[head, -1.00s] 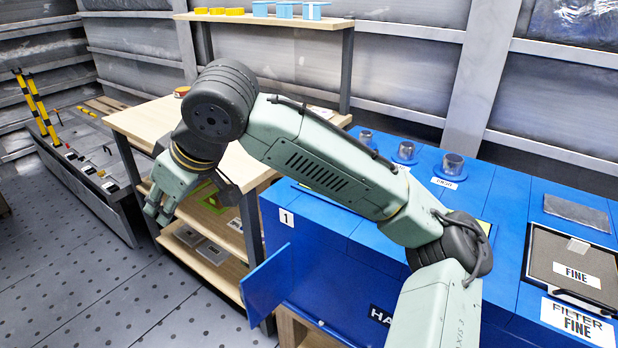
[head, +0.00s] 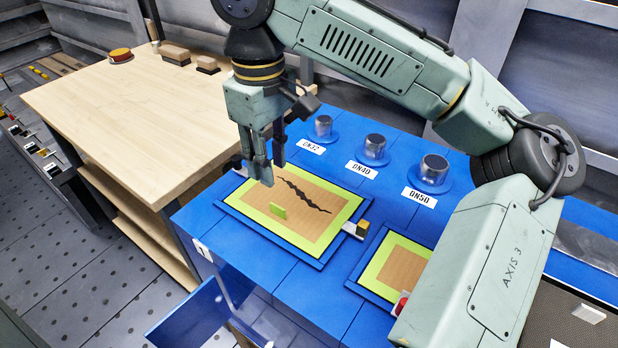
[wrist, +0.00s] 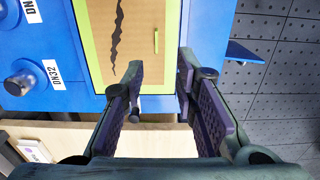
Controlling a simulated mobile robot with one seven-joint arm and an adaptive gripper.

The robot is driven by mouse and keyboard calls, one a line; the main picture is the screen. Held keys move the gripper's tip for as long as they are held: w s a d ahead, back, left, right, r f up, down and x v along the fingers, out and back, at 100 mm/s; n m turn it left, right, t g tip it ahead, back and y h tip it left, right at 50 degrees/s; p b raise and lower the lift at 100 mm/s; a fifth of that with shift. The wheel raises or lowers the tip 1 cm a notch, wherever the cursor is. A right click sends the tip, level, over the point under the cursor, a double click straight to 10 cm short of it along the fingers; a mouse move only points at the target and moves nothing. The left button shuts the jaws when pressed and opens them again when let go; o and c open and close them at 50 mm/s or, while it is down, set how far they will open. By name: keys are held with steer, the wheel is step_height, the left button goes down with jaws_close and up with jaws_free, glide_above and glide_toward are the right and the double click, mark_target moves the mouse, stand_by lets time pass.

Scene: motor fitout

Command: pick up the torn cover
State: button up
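The torn cover (head: 322,231) is a brown panel with a lime-green border and a jagged black tear. It lies flat in a blue frame on top of the blue cabinet, with a small green tab (head: 278,211) standing on it. In the wrist view the cover (wrist: 132,45) is ahead of the fingers, with the tab (wrist: 156,41) right of the tear. My gripper (head: 271,170) points down above the cover's left part, apart from the tab. In the wrist view my gripper (wrist: 160,80) is open with nothing between its fingers.
A second lime-bordered panel (head: 400,268) is partly hidden behind my arm. Metal caps labelled DN32 (head: 323,127), DN40 (head: 374,148) and DN50 (head: 433,171) stand behind the cover. A latch-like piece (head: 357,229) sits at the frame's right side. The wooden bench (head: 130,120) is mostly clear.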

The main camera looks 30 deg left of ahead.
glide_above(275, 205)
steer(key=f, duration=0.5)
steer(key=shift+s+d, duration=0.15)
steer(key=shift+s, duration=0.05)
steer(key=shift+w+f+p, duration=0.15)
steer(key=shift+f+p, duration=0.1)
steer(key=shift+f, duration=1.2)
steer(key=shift+w+f+p, duration=0.1)
steer(key=shift+f+p, duration=0.15)
steer(key=shift+f, duration=1.15)
jaws_close()
